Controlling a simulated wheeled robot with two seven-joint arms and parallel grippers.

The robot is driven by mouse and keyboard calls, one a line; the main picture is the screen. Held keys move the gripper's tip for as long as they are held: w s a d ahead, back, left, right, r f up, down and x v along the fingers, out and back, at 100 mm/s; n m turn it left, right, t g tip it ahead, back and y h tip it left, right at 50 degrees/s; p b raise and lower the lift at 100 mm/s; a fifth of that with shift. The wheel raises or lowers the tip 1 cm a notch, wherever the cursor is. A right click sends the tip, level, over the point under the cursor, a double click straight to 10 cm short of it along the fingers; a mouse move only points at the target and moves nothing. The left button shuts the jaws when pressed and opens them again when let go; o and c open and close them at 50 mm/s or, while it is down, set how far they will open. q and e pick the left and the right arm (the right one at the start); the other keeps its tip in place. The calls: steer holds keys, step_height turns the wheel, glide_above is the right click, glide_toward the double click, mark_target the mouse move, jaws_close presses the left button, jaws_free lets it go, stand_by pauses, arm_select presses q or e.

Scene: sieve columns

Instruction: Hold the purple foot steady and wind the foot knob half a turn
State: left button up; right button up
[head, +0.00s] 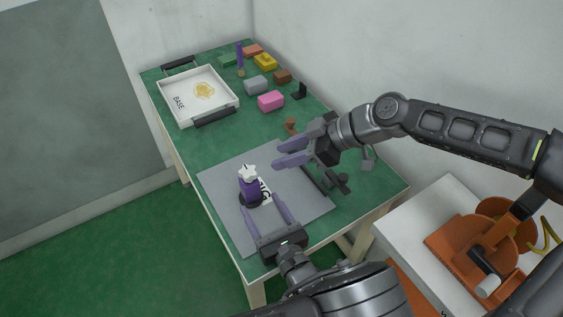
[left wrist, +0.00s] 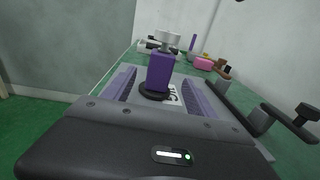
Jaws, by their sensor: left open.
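The purple foot (head: 249,188) stands upright on a dark round base on the grey mat (head: 222,184). A white star-shaped foot knob (head: 247,172) sits on its top. In the left wrist view the purple foot (left wrist: 160,72) stands between and beyond my open fingers, with the pale knob (left wrist: 168,38) above it. My left gripper (head: 265,212) is open, its two purple fingers pointing at the foot; I cannot tell whether they touch it. My right gripper (head: 276,154) is to the right of and above the foot, empty, with its two fingers apart.
A white tray (head: 168,108) marked BASE, holding a yellowish heap, stands at the far left. Several coloured blocks, including a pink one (head: 271,101), lie along the back right. A dark crank-like part (head: 338,181) lies at the mat's right edge. An orange machine (head: 470,245) stands on a white side table.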

mark_target(254, 193)
arm_select(q)
steer(key=shift+x, duration=3.9)
steer(key=shift+c, duration=0.2)
jaws_close()
